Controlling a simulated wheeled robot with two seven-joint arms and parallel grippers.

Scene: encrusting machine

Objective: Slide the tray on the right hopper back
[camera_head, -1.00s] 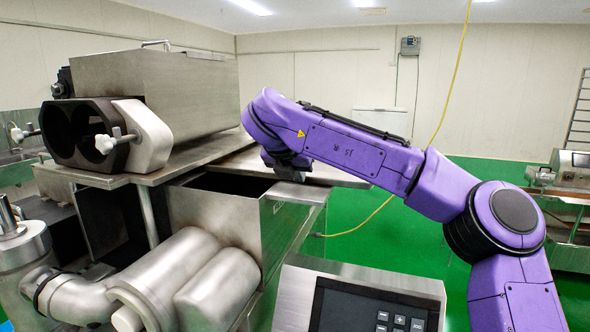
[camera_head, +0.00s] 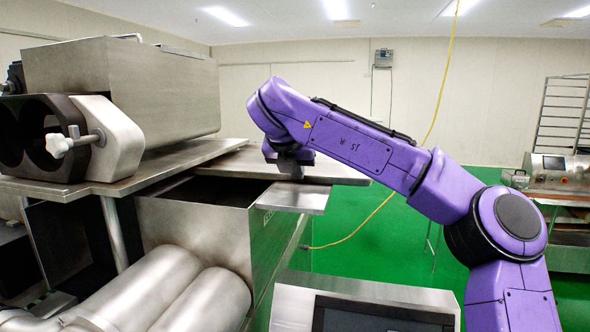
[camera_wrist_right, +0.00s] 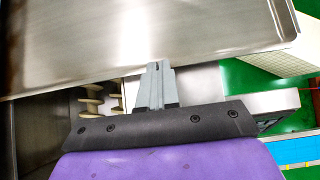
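The tray (camera_head: 335,172) is a flat, bare metal sheet lying over the back of the open right hopper (camera_head: 220,228). My right gripper (camera_head: 290,170) is at the tray's near edge, pointing down, and is partly hidden by its own wrist. In the right wrist view, the gripper's grey fingers (camera_wrist_right: 156,80) are together, with their tips at the raised rim of the tray (camera_wrist_right: 150,40). They look shut against the rim rather than around it. Contact is hard to confirm. My left gripper is not in view.
A big metal housing with two dark round openings (camera_head: 35,130) stands on the plate at left. A metal ledge (camera_head: 293,198) sticks out at the hopper's front right. A control panel (camera_head: 370,305) is below. A yellow cable (camera_head: 440,90) hangs behind my arm. Green floor is open at right.

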